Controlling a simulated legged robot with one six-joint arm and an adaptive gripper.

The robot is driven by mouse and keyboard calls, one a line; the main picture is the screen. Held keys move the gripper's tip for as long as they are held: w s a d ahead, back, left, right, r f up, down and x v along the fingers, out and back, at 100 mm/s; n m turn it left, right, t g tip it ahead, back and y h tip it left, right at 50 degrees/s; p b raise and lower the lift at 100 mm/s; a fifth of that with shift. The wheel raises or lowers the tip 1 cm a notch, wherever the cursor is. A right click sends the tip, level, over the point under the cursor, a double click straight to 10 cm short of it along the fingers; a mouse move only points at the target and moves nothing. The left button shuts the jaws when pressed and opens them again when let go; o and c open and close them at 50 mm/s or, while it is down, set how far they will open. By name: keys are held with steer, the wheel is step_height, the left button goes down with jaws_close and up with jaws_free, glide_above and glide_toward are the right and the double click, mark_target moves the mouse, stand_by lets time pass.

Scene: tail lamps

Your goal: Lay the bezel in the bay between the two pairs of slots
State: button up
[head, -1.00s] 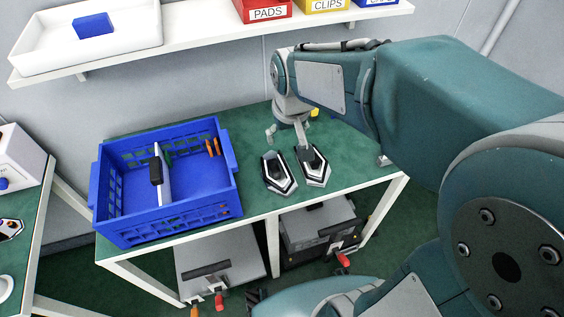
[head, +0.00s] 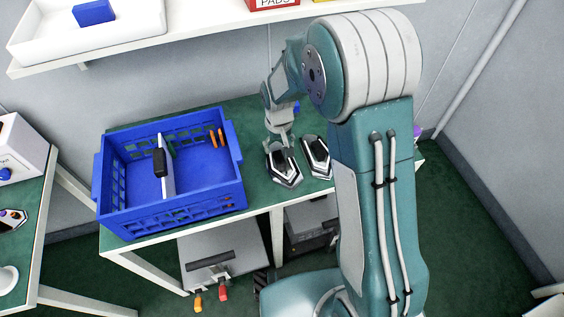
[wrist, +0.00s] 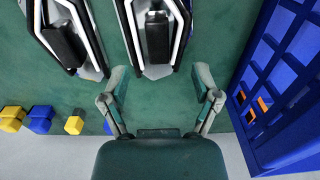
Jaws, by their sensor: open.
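Two hexagonal black bezels with silver-white rims lie side by side on the green table, a left one (head: 284,170) and a right one (head: 317,158). In the wrist view, the one nearer the crate (wrist: 157,36) is straight ahead of my gripper (wrist: 160,84), and the other (wrist: 66,40) is to its left. My gripper (head: 280,143) is open and empty, just behind the left bezel in the head view. The blue crate (head: 190,217) stands left of them.
Orange pieces (head: 217,137) show at the crate's right wall and a green one by the divider; I cannot make out the slots. A white shelf (head: 220,38) hangs above.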

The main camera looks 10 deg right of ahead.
mark_target(280, 160)
step_height(280, 160, down, 7)
steer(key=shift+d+f, duration=0.1)
steer(key=shift+f, duration=0.05)
stand_by(0.4)
jaws_close()
